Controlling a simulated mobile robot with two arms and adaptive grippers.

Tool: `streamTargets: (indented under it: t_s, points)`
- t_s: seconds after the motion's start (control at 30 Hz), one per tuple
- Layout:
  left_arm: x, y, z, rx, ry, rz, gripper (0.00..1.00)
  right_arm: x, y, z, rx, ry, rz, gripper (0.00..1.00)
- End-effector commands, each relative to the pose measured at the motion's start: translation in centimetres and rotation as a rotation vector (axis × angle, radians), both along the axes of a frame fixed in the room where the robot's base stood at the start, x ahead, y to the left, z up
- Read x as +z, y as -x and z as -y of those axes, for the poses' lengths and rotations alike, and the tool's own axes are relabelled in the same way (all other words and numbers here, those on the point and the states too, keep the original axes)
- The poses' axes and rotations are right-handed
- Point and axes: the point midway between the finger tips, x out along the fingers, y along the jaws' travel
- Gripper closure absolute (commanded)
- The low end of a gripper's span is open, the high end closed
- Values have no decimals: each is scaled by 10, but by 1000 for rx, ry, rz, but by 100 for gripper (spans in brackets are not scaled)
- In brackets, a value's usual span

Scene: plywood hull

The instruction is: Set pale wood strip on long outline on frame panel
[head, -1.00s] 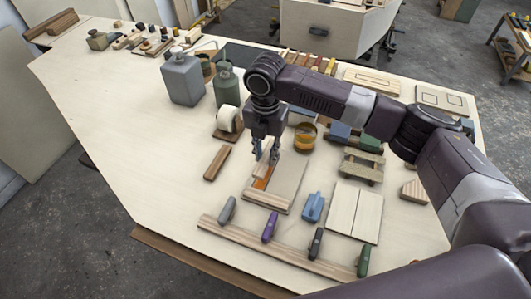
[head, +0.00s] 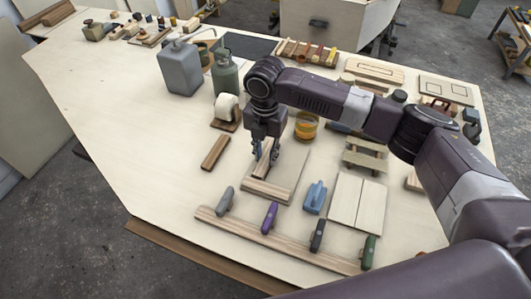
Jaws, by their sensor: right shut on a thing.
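My right gripper (head: 265,149) is shut on the pale wood strip (head: 263,164), a short light piece that slants down between the fingers. The gripper hides part of it. The strip is over the left part of the frame panel (head: 291,174), a pale board with a darker wood strip along its front edge. The strip looks very low on the panel, but I cannot tell whether it touches. The long outline is not visible now; the strip and gripper cover that part of the panel. My left gripper is not in view.
A brown block (head: 215,153) lies left of the panel, and a tape roll (head: 227,107) stands behind it. A rail with several handled tools (head: 285,241) lies in front. A blue tool (head: 314,198) and pale boards (head: 357,203) are at right. The table's left is clear.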

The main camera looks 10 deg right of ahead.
Motion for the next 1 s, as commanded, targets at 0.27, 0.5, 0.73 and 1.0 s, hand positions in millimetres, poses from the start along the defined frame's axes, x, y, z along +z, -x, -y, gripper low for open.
streamTargets:
  t_s: [0.27,0.5,0.73,1.0]
  points:
    - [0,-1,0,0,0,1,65,0,0,0,0,0,0,100]
    - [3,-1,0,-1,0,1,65,1,0,0,0,0,0,100]
    - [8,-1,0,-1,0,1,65,0,0,0,-1,-1,1,100]
    - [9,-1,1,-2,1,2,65,-1,0,0,0,-1,1,100]
